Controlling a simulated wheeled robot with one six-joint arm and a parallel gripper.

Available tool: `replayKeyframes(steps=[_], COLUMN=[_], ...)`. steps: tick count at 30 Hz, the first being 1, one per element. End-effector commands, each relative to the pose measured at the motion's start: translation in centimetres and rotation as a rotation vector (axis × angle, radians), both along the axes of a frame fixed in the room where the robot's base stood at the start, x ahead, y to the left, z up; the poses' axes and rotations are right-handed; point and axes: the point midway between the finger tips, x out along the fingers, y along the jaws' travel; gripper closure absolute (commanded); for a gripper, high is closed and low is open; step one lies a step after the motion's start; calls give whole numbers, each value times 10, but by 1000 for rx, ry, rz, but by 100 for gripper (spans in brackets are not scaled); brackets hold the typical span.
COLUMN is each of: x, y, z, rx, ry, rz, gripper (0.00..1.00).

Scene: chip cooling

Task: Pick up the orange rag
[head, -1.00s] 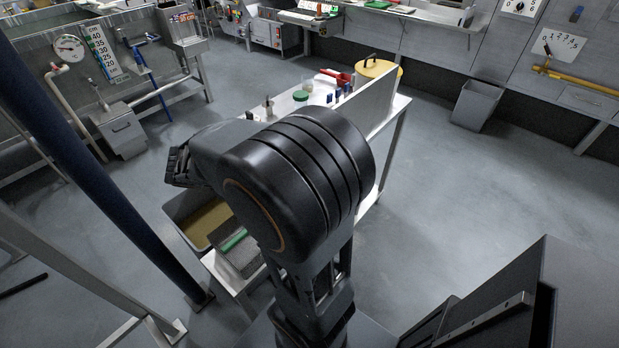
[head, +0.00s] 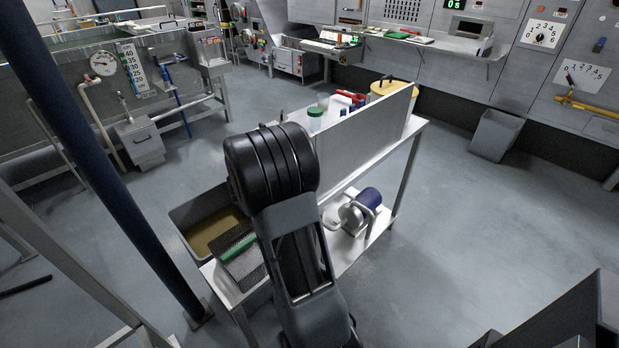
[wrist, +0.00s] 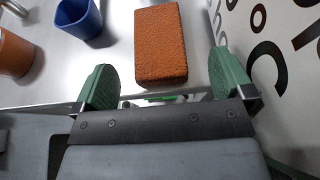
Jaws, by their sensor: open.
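An orange, rough-textured rectangular piece (wrist: 161,45), the only thing in view matching the orange rag, lies on the bright metal surface in the wrist view. It looks thick and block-like. My gripper (wrist: 162,78) is open, with one green finger pad on each side and a little nearer the camera than the orange piece. The orange piece lies between and just beyond the fingers, with visible gaps on both sides. No contact shows. In the head view my arm hides the gripper and the orange piece cannot be made out.
A blue cup (wrist: 79,18) and a brown-orange round container (wrist: 13,52) stand left of the orange piece. A white panel with lettering (wrist: 284,60) rises close on the right. In the head view, a green-lidded jar (head: 315,112) stands on the cart. Open floor (head: 450,220) lies right.

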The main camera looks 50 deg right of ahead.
Motion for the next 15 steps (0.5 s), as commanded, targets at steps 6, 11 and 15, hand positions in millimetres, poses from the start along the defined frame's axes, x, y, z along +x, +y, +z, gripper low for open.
replayKeyframes(steps=[6, 11, 15], x=[1, 1, 0], y=[-15, -36, -47], z=[-6, -13, -17], rx=[0, 0, 0], ry=[-1, 0, -1], rz=[0, 0, 2], gripper=[1, 1, 1])
